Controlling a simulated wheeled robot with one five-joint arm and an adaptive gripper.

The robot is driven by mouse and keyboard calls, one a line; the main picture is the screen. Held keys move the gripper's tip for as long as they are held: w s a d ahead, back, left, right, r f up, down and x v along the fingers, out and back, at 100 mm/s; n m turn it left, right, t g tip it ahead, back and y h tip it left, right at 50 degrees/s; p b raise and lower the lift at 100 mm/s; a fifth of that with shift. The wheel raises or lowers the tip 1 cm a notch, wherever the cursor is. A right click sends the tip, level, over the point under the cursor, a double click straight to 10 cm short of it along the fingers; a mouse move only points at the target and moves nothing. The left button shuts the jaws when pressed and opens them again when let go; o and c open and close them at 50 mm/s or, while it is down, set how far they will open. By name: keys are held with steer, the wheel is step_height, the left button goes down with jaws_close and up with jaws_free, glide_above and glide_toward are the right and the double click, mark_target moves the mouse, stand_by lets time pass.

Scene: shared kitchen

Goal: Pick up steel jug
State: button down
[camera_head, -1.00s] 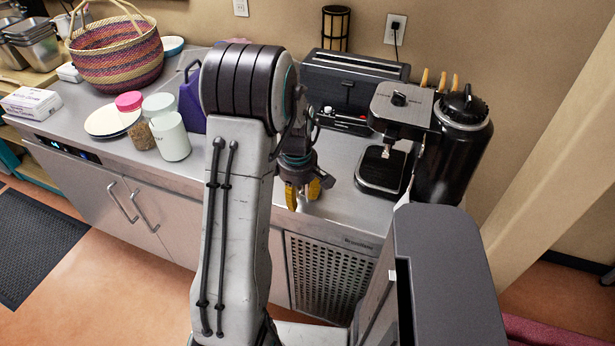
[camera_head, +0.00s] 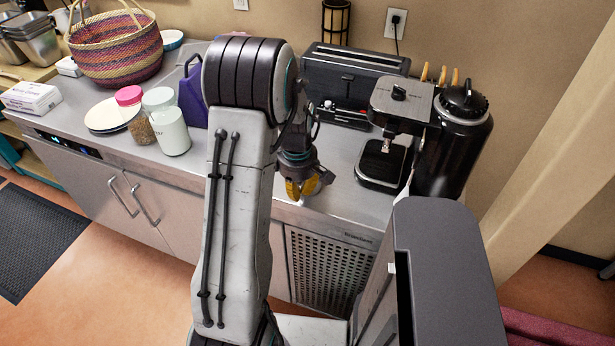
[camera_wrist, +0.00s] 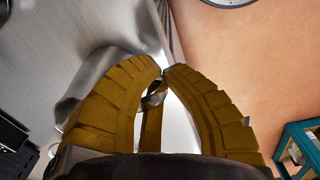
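The steel jug (camera_wrist: 88,88) shows in the wrist view as a shiny curved metal body on the counter, left of my fingers. A curved shiny metal piece (camera_wrist: 154,98), which looks like its handle, lies between the fingers. My gripper (camera_wrist: 163,73) has its yellow fingertips drawn together around that piece. In the head view my gripper (camera_head: 303,193) is low over the counter's front edge, fingers close together. The jug cannot be made out there; my arm covers that spot.
A coffee machine (camera_head: 402,105) with a black canister (camera_head: 455,150) stands right of my gripper. A toaster (camera_head: 352,75) is behind. A purple jug (camera_head: 193,98), lidded jars (camera_head: 172,134), plates (camera_head: 104,117) and a woven basket (camera_head: 115,50) are on the left. The counter (camera_head: 345,165) is clear just right of my gripper.

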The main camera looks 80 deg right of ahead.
steer(key=shift+d+r+b, duration=0.1)
steer(key=shift+r+b, duration=0.05)
steer(key=shift+b, duration=0.15)
stand_by(0.4)
step_height(320, 180, up, 2)
steer(key=b, duration=0.2)
steer(key=shift+r+b, duration=0.1)
steer(key=shift+b, duration=0.25)
steer(key=s+a+r+b, duration=0.3)
steer(key=s+r, duration=0.5)
steer(key=s, duration=0.3)
steer(key=shift+r, duration=0.2)
steer(key=shift+s+a+r, duration=0.1)
steer(key=shift+s, duration=0.05)
stand_by(0.6)
